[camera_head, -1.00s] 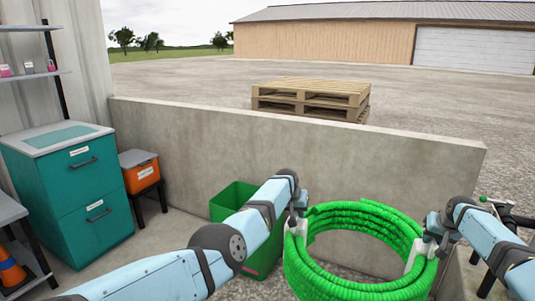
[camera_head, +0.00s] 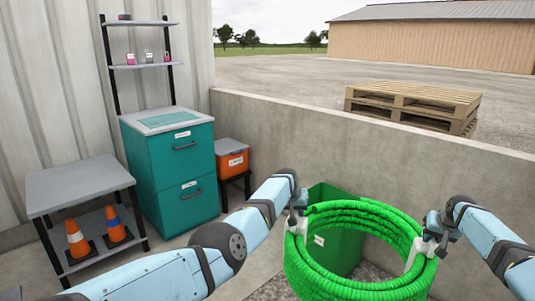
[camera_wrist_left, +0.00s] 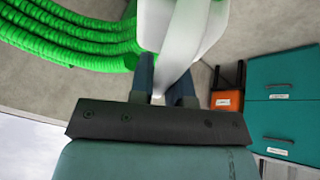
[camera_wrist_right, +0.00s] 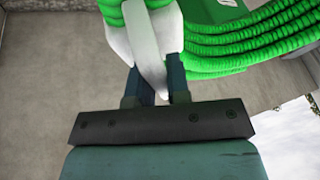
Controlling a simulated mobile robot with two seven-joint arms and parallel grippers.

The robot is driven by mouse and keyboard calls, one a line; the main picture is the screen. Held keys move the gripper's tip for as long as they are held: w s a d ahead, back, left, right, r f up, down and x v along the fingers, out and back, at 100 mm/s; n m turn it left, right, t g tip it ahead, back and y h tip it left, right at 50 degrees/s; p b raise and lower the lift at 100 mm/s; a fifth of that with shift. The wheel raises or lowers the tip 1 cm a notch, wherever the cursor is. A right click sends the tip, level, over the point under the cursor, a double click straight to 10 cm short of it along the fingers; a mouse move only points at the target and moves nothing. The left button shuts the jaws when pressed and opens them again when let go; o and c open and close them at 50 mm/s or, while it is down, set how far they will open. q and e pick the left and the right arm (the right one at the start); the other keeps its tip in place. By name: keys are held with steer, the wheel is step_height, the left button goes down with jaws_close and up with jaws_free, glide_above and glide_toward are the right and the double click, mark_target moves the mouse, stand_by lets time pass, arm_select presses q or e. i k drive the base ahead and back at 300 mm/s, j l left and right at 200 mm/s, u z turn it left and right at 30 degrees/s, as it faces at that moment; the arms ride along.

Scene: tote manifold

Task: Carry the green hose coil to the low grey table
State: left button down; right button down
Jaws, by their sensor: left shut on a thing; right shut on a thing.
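The green hose coil (camera_head: 355,285) hangs between my two grippers in front of me, with a white strap on each side. My left gripper (camera_head: 298,208) is shut on the strap at the coil's left side; the strap (camera_wrist_left: 180,35) fills the space between its fingers in the left wrist view. My right gripper (camera_head: 432,235) is shut on the strap at the right side, and that strap (camera_wrist_right: 150,50) shows in the right wrist view. The low grey table (camera_head: 80,183) stands at the left, its top bare, with traffic cones on its lower shelf.
A teal drawer cabinet (camera_head: 180,165) and an orange box (camera_head: 231,158) on a small dark stand are right of the table. A green bin (camera_head: 345,245) stands behind the coil by the concrete wall (camera_head: 290,130). Pallets (camera_head: 412,105) lie beyond the wall. Floor shows before the cabinet.

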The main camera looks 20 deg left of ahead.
mark_target(76, 176)
steer(key=u, duration=1.9)
steer(key=i+l+u, duration=0.2)
steer(key=i, duration=0.2)
steer(key=i+l, duration=0.15)
steer(key=i, duration=0.25)
steer(key=i+l, duration=0.15)
steer(key=i, duration=0.25)
steer(key=i+l, duration=0.15)
steer(key=i, duration=1.75)
